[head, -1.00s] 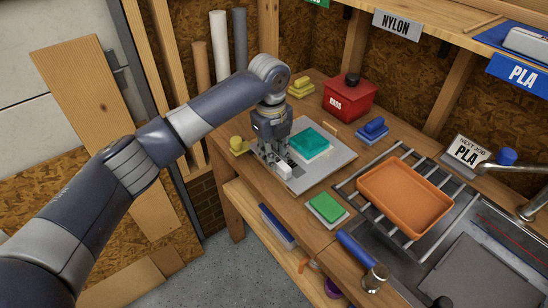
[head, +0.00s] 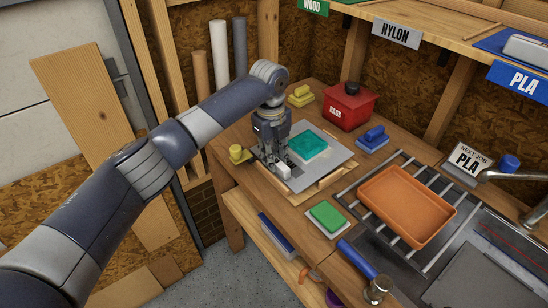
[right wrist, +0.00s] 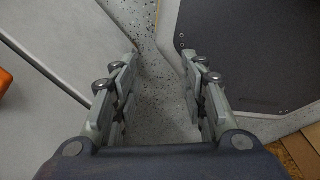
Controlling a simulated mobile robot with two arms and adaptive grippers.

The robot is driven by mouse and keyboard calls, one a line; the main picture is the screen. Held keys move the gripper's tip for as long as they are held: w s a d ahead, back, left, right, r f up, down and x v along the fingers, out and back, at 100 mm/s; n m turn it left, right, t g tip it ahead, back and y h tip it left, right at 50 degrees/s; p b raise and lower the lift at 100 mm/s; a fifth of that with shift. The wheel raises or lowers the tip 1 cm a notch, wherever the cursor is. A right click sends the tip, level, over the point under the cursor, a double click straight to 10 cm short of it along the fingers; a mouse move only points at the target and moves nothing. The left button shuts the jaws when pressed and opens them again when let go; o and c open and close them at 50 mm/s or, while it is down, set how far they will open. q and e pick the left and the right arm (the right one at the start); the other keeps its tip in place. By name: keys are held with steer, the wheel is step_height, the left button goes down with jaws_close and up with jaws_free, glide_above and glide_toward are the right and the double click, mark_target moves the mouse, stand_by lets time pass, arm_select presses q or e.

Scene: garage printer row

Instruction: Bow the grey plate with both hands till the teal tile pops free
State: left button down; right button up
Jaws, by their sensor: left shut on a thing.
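The grey plate (head: 339,152) is over the wooden bench at its left part, with the teal tile (head: 308,145) lying on it. My left gripper (head: 279,168) is shut on the plate's near left edge; its fingertips are partly hidden. The plate shows above pale wooden strips (head: 324,182); I cannot tell whether it touches them. The tile looks flat on the plate. In the right wrist view my right gripper (right wrist: 158,92) is open and empty, above the speckled floor, away from the plate. It does not show in the head view.
An orange tray (head: 405,205) sits on metal rails to the right. A green block (head: 327,214), a blue block (head: 373,138), a yellow block (head: 300,96) and a red box (head: 348,105) stand around the plate. A blue-handled tool (head: 358,262) lies near the front edge.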

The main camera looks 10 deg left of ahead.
arm_select(q)
steer(key=shift+r, duration=0.1)
steer(key=shift+f, duration=0.3)
stand_by(0.4)
steer(key=c, duration=1.4)
jaws_free()
steer(key=shift+o, duration=0.2)
steer(key=shift+s, duration=0.1)
step_height(320, 180, up, 12)
steer(key=shift+s+a, duration=0.2)
steer(key=shift+a, duration=0.1)
